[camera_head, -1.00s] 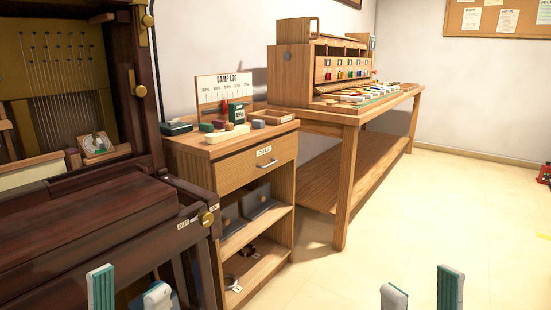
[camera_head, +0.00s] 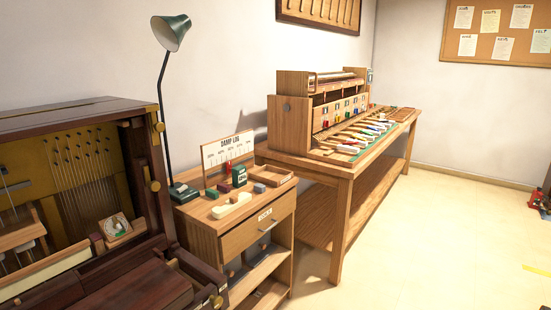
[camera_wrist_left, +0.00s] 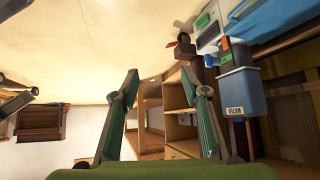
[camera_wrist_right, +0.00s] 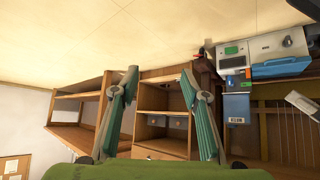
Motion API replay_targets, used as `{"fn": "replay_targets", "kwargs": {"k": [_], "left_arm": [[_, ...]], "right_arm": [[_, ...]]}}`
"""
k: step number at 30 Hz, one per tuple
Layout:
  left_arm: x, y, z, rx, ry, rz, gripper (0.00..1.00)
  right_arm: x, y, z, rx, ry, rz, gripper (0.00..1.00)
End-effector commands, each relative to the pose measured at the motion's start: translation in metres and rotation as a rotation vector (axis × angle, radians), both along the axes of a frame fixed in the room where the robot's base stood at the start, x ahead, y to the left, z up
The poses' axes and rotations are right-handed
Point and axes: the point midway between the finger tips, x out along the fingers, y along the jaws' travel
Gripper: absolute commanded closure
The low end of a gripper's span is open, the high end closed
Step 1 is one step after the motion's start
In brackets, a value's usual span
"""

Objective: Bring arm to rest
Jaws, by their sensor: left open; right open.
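My left gripper (camera_wrist_left: 160,74) is open and empty in the left wrist view. Its two teal-padded fingers stand apart, with the shelves of a wooden cabinet (camera_wrist_left: 181,97) behind them. My right gripper (camera_wrist_right: 159,72) is also open and empty in the right wrist view, its fingers framing the same cabinet (camera_wrist_right: 164,99) from a little way off. Neither gripper touches anything that I can see. Neither arm shows in the head view now.
An opened dark wooden piano (camera_head: 130,284) stands at the left. Beside it are a drawer cabinet (camera_head: 234,241) with small blocks and a green lamp (camera_head: 171,32) on top. A long workbench (camera_head: 345,172) with a key rack stands behind. Floor (camera_head: 440,245) at right is mostly clear.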

Motion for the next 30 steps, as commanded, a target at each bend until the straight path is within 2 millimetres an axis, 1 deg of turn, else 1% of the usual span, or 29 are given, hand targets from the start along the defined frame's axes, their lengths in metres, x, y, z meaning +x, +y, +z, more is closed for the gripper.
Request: {"fn": "replay_targets", "kwargs": {"k": [1, 2, 3, 5, 6, 9, 12, 15, 16, 30], "left_arm": [[-0.035, 0.011, -0.001, 0.026, 0.105, 0.005, 0.58], [-0.056, 0.017, -0.008, 0.041, 0.165, 0.008, 0.58], [-0.084, 0.025, -0.017, 0.060, 0.242, 0.012, 0.58], [-0.125, 0.036, -0.026, 0.085, 0.348, 0.017, 0.58], [-0.149, 0.042, -0.029, 0.100, 0.411, 0.020, 0.58], [-0.202, 0.056, -0.034, 0.130, 0.538, 0.026, 0.58], [-0.236, 0.064, -0.035, 0.149, 0.620, 0.030, 0.58], [-0.253, 0.068, -0.036, 0.158, 0.661, 0.033, 0.58], [-0.255, 0.069, -0.036, 0.160, 0.667, 0.033, 0.58], [-0.255, 0.069, -0.036, 0.160, 0.667, 0.033, 0.58]], "right_arm": [[-0.036, -0.011, -0.001, -0.026, 0.106, -0.005, 0.58], [-0.056, -0.017, -0.009, -0.041, 0.165, -0.008, 0.58], [-0.084, -0.025, -0.017, -0.060, 0.242, -0.012, 0.58], [-0.125, -0.036, -0.026, -0.085, 0.348, -0.016, 0.58], [-0.150, -0.042, -0.030, -0.100, 0.411, -0.020, 0.58], [-0.202, -0.056, -0.034, -0.130, 0.539, -0.026, 0.58], [-0.236, -0.064, -0.035, -0.148, 0.621, -0.031, 0.58], [-0.253, -0.068, -0.036, -0.158, 0.661, -0.033, 0.58], [-0.255, -0.069, -0.036, -0.160, 0.667, -0.033, 0.58], [-0.255, -0.069, -0.036, -0.160, 0.667, -0.033, 0.58]]}}
